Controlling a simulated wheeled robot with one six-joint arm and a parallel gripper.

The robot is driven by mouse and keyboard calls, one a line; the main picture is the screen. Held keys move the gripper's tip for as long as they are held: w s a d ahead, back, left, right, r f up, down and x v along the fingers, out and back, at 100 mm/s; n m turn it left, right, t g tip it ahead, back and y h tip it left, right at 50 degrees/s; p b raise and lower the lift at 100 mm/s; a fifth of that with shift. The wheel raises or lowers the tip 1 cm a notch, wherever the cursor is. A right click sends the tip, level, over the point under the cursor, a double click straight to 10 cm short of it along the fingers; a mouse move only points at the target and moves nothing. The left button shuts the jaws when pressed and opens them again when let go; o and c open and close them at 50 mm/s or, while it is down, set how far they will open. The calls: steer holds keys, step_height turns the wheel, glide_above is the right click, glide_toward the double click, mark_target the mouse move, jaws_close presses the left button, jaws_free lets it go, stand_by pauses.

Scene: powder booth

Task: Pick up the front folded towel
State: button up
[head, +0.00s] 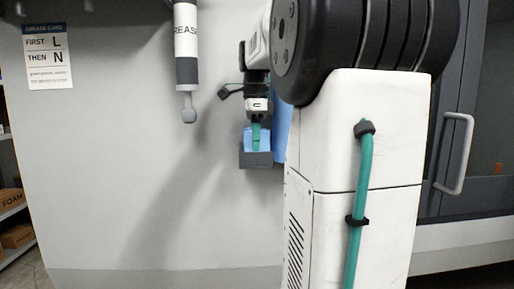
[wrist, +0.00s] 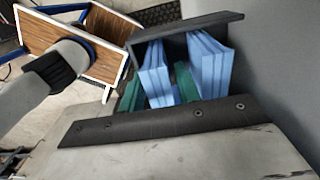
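A light blue folded towel (wrist: 157,72) stands upright in a dark wall holder (wrist: 188,25), and it shows in the head view (head: 249,138) above the holder's front (head: 256,160). A second blue folded towel (wrist: 207,66) stands to its right in the wrist view. My gripper (wrist: 160,88) has green fingers on either side of the first towel, the right finger between the two towels. The fingers look apart from the towel by small gaps. In the head view my gripper (head: 256,132) points down into the holder; my arm hides part of the scene to its right.
A grey grease tool (head: 187,70) hangs on the wall left of my gripper. A grease card (head: 47,56) is further left. A door with a handle (head: 456,155) is at the right. Shelves with boxes (head: 15,236) stand at far left.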

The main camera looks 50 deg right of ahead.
steer(key=shift+c, duration=0.3)
jaws_close()
